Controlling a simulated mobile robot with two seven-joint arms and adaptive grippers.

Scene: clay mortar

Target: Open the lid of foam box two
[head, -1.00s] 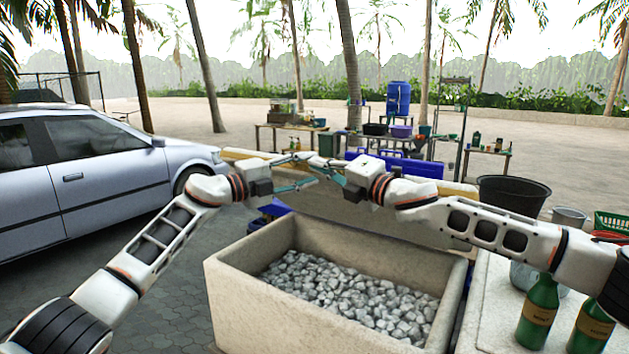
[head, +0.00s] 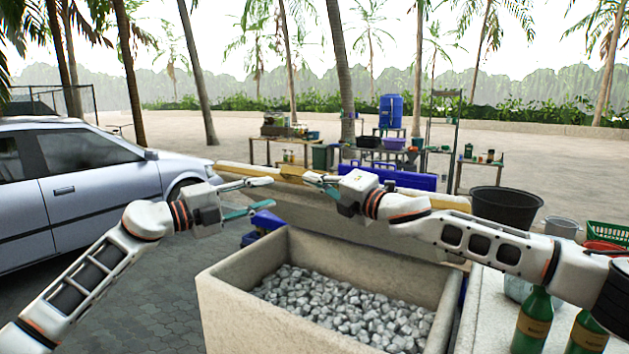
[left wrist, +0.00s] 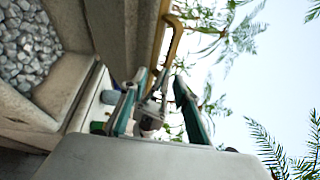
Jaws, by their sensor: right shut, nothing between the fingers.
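A beige foam box (head: 305,319) stands open in front of me, filled with grey-white ice chunks (head: 345,308). Behind it is a beige slab (head: 375,238) with a yellowish bar along its top; I cannot tell whether it is a raised lid or another box, and no number shows. My left gripper (head: 270,194) is open and empty, above the box's far left corner. My right gripper (head: 300,176) is shut and empty above the slab's far edge. In the left wrist view, the open left fingers (left wrist: 158,105) frame the right gripper (left wrist: 150,120), which is farther off.
A silver car (head: 85,190) stands at the left. A pale worktop (head: 490,310) at the right holds green bottles (head: 532,322). A black tub (head: 505,207) is beyond it. A blue case (head: 385,177) and tables with containers stand behind. Paving (head: 130,265) is clear at the left.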

